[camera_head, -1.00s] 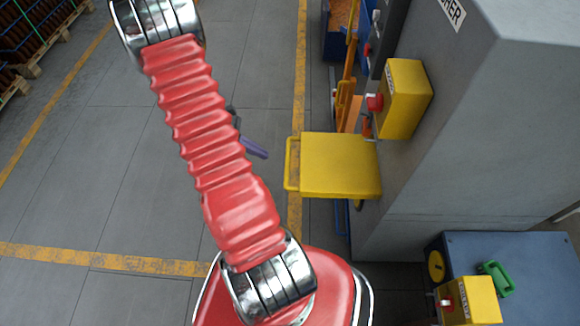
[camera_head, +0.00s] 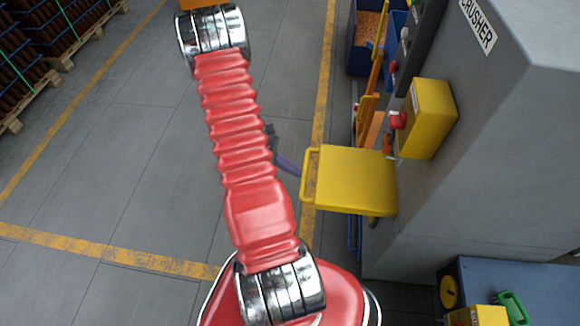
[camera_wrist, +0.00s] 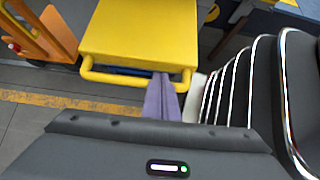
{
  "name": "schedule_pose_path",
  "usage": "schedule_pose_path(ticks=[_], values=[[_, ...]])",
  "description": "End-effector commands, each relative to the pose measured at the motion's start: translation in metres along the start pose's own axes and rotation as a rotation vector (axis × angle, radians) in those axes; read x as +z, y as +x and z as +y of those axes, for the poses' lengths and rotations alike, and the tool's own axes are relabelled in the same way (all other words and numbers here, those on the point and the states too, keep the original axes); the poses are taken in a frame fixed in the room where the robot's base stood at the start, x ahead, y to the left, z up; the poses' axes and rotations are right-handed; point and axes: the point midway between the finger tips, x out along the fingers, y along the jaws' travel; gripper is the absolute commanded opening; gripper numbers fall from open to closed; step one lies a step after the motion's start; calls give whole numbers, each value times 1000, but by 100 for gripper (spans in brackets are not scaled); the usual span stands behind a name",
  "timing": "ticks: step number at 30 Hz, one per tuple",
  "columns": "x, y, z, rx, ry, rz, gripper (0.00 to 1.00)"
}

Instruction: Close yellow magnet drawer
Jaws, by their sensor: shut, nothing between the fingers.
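The yellow magnet drawer (camera_head: 350,180) sticks out from the grey crusher housing, with its yellow handle (camera_head: 308,172) facing left. In the wrist view the drawer (camera_wrist: 140,32) fills the top middle and its handle bar (camera_wrist: 110,78) runs below it. My gripper (camera_head: 297,172) is shut and empty, its purple fingers pointing at the handle. In the wrist view my gripper (camera_wrist: 161,80) overlaps the handle bar right of its middle. I cannot tell if the fingertips touch it. The drawer's inside is hidden.
The grey crusher (camera_head: 480,140) stands at right. A yellow box with a red button (camera_head: 428,118) is mounted on it above the drawer. Orange bars (camera_head: 370,100) and a blue bin (camera_head: 365,45) lie beyond. Open floor (camera_head: 110,180) stretches left, with bottle pallets (camera_head: 50,40) at the far left.

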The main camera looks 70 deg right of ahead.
Motion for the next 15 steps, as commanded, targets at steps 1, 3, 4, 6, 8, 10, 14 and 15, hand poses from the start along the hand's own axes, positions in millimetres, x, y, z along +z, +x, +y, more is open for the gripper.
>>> schedule_pose_path(ticks=[1, 3, 4, 6, 8, 10, 14, 15], values=[[0, 9, -1, -3, 0, -1, 0], [0, 20, -1, -3, -1, 0, 0], [0, 25, -1, -4, -1, -1, 0], [0, 35, -1, -3, -1, -1, 0], [0, 44, -2, -4, -1, 0, 0], [0, 52, -1, -2, -1, -1, 0], [0, 62, -1, -1, 0, 0, 0], [0, 63, -1, -1, 0, 1, 0]])
